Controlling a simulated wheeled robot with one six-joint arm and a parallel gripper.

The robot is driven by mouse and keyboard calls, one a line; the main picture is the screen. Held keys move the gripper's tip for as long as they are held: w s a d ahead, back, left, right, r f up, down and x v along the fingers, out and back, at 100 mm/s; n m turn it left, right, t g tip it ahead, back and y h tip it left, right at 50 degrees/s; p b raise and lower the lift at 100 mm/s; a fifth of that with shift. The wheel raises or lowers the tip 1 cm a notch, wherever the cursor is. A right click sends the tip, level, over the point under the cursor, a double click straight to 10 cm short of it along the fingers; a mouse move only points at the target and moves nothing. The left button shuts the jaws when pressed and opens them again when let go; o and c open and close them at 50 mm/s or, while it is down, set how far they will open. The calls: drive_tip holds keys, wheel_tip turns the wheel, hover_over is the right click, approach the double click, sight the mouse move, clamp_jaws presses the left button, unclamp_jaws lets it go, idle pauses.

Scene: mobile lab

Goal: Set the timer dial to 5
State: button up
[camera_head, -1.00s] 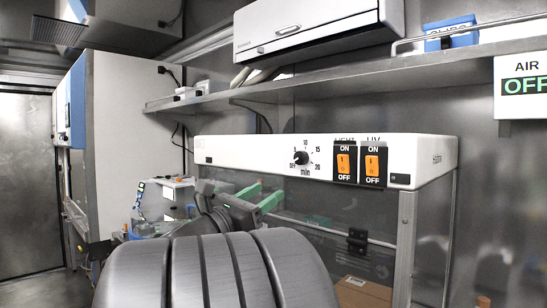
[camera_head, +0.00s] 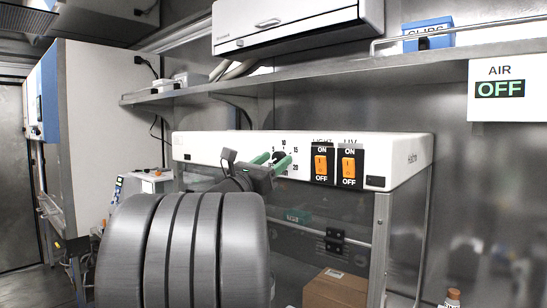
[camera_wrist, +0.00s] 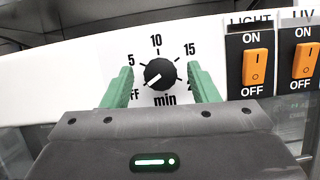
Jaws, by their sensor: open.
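The timer dial (camera_wrist: 160,74) is a round black knob on a white panel, with marks OFF, 5, 10, 15, 20 and "min" around it. In the wrist view its white pointer line aims to the lower left, near OFF. In the head view the dial (camera_head: 279,158) is partly hidden by my gripper (camera_head: 271,163). My gripper, with two green fingers, also shows in the wrist view (camera_wrist: 161,84). It is open, with one finger on each side of the dial and a gap to the knob on both sides.
Orange LIGHT (camera_wrist: 255,67) and UV (camera_wrist: 305,60) switches sit right of the dial. A metal shelf (camera_head: 330,76) runs above the white-topped cabinet (camera_head: 408,150). An AIR OFF sign (camera_head: 503,90) hangs at the right. A cardboard box (camera_head: 335,288) stands below.

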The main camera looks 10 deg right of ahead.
drive_tip(key=shift+w+d+r, duration=0.1)
drive_tip(key=shift+w+d, duration=0.1)
drive_tip(key=shift+d, duration=0.1)
drive_tip(key=c, duration=1)
